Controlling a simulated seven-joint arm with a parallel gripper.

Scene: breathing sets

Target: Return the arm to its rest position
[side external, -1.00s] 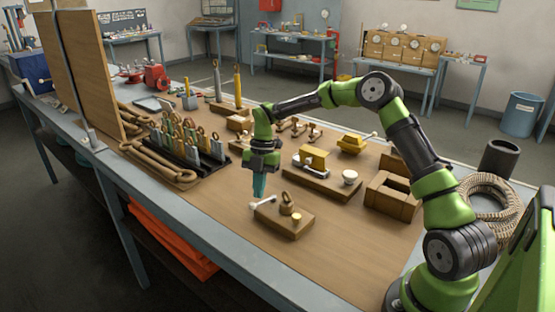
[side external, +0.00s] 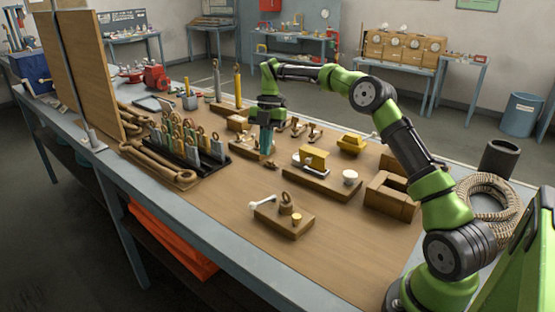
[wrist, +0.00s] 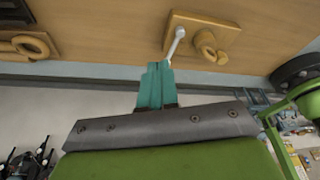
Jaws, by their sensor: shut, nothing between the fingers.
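My gripper (side external: 266,141) points down over the middle of the wooden work surface (side external: 235,205). Its teal fingers are together with nothing between them. In the side view it stands behind a small wooden block (side external: 284,217) that bears a brass ring fitting and a white-tipped lever. The wrist view shows the shut fingers (wrist: 156,84) and, past their tips, the block (wrist: 215,33) with its pale lever (wrist: 175,42). My gripper is clear of that block.
A black rack (side external: 186,152) with several tagged tools stands to the left. A board with a yellow part (side external: 313,156) and an open wooden box (side external: 390,198) are to the right. A coil of rope (side external: 487,205) lies near my base.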

